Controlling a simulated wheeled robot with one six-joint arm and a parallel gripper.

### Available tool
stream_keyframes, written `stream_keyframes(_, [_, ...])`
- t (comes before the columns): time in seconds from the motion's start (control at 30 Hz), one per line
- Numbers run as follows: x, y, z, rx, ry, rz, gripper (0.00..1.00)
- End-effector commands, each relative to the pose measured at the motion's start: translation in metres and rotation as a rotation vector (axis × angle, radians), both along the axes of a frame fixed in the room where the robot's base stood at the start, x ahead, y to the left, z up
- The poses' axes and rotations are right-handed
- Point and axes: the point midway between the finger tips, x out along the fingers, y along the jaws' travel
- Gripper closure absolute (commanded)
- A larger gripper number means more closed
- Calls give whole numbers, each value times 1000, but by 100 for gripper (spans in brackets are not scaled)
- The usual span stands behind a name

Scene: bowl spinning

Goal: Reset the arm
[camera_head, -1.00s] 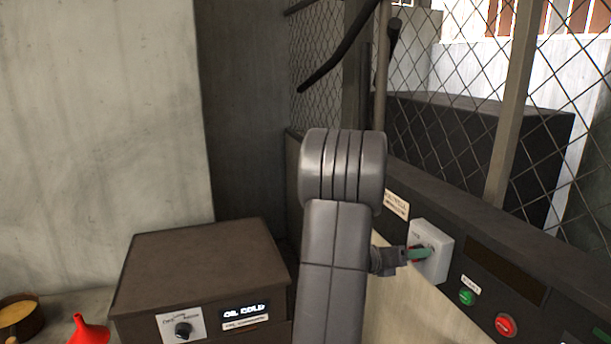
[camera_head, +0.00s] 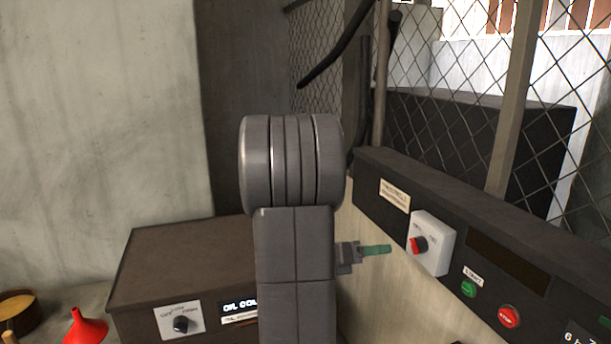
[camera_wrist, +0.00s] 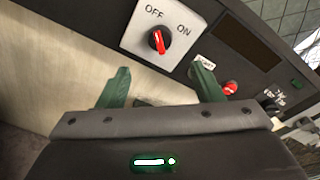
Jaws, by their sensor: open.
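My gripper (camera_head: 376,250) has green fingers and points right toward the control panel, to the left of the white switch box (camera_head: 431,243) and apart from it. In the wrist view my gripper (camera_wrist: 160,88) shows two green fingers spread apart with nothing between them. The red switch knob (camera_head: 418,245) sits on the white box. In the wrist view the red knob (camera_wrist: 158,40) is beyond the fingertips, between the OFF and ON labels. My grey arm hides the middle of the head view.
The dark control panel (camera_head: 371,176) carries a green button (camera_head: 468,289) and a red stop button (camera_head: 509,316). A brown box (camera_head: 185,262) with a black dial (camera_head: 181,324) stands left of my arm. A red funnel (camera_head: 86,327) and a round container (camera_head: 17,308) are at lower left. Wire mesh rises behind the panel.

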Motion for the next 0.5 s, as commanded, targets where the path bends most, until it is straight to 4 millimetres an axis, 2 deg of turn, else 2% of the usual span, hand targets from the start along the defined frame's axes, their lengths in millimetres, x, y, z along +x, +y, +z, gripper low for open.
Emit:
stream_keyframes(0.17, [-7,21,2,0,1,4,40])
stream_keyframes(0.5, [7,-25,-2,0,2,-5,40])
